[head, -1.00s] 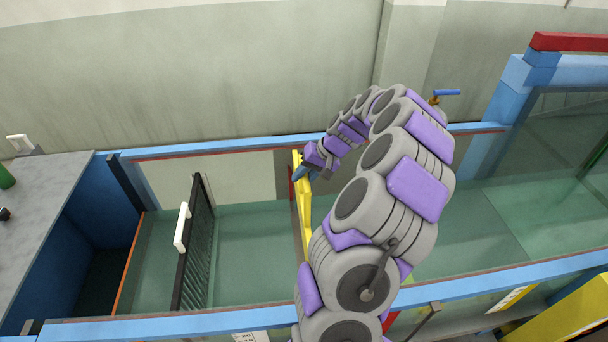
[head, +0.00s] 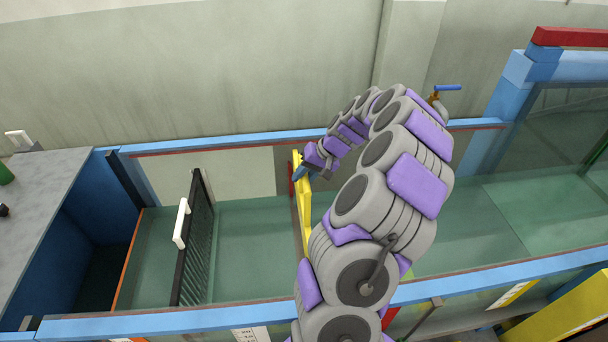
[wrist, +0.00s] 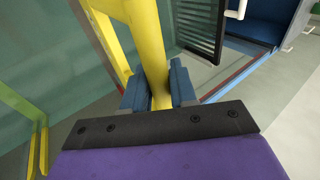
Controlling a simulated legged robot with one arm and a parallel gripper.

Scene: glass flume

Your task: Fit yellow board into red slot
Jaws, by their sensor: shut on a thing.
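The yellow board (head: 305,205) stands across the glass flume in the head view, mostly edge-on to me, its near part hidden behind my arm. A red strip (head: 291,181) of the slot shows beside its far end, at the far wall. Red (head: 390,318) also shows at the near wall, next to my arm. My gripper (head: 301,172) is at the board's far upper end. In the wrist view its blue fingers (wrist: 155,88) are shut on a yellow bar of the board (wrist: 145,40). I cannot tell whether the board's edges sit inside the slot.
A black screen (head: 198,240) with a white handle (head: 181,223) stands in the flume to the left. Blue rails (head: 220,143) run along both walls. A grey counter (head: 40,200) is at far left. A small blue-handled valve (head: 446,88) is beyond the far rail.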

